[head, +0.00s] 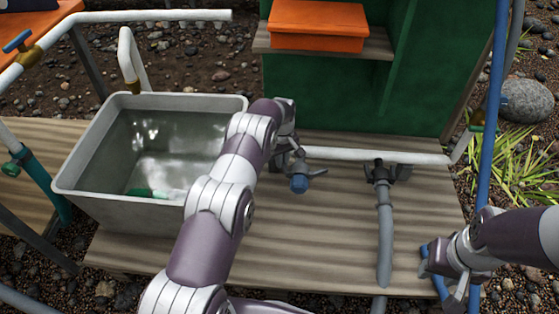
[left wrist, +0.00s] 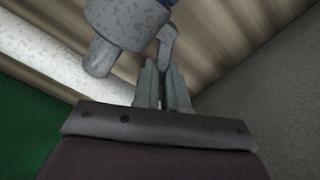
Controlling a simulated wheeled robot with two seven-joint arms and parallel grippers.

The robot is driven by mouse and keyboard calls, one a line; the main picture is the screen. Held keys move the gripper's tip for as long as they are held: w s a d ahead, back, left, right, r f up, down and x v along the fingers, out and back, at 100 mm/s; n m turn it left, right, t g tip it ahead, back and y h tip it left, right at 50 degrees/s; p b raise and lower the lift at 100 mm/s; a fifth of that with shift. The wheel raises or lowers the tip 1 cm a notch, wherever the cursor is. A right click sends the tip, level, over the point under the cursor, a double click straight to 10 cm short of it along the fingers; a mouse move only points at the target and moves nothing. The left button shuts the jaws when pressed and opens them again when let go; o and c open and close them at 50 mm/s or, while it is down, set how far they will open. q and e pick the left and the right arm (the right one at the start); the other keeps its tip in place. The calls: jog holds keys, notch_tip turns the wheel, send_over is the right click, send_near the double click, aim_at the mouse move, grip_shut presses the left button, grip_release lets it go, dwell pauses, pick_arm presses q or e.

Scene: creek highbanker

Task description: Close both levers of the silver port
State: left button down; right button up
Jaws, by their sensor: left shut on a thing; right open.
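The silver port (head: 298,172) hangs off the white pipe, with a blue piece (head: 299,185) at its lower end. One lever (head: 317,173) sticks out to its right. My left gripper (head: 283,152) is at the port's left side, partly hidden by my own arm. In the left wrist view, the mottled silver port (left wrist: 108,30) fills the top. The fingers of my left gripper (left wrist: 163,75) are shut on a bent silver lever (left wrist: 167,45) beside it. My right gripper (head: 432,265) is open at the lower right, away from the port, near blue tubing.
A grey tub of water (head: 75,180) stands left of my left arm. A black fitting (head: 380,172) with a grey hose (head: 385,235) hangs right of the silver port. A green panel (head: 340,95) rises behind. The wooden deck (head: 335,235) between the tub and hose is clear.

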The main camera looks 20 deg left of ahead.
pick_arm(q)
jog(key=shift+w+d+m+p, duration=0.25)
jog(key=shift+m+p, duration=0.45)
jog(key=shift+m, duration=0.2)
jog(key=c, duration=1.2)
grip_release()
notch_tip(320, 180, up, 13)
jog(key=p, duration=1.1)
jog(key=shift+f, duration=0.1)
jog(key=shift+f, duration=0.1)
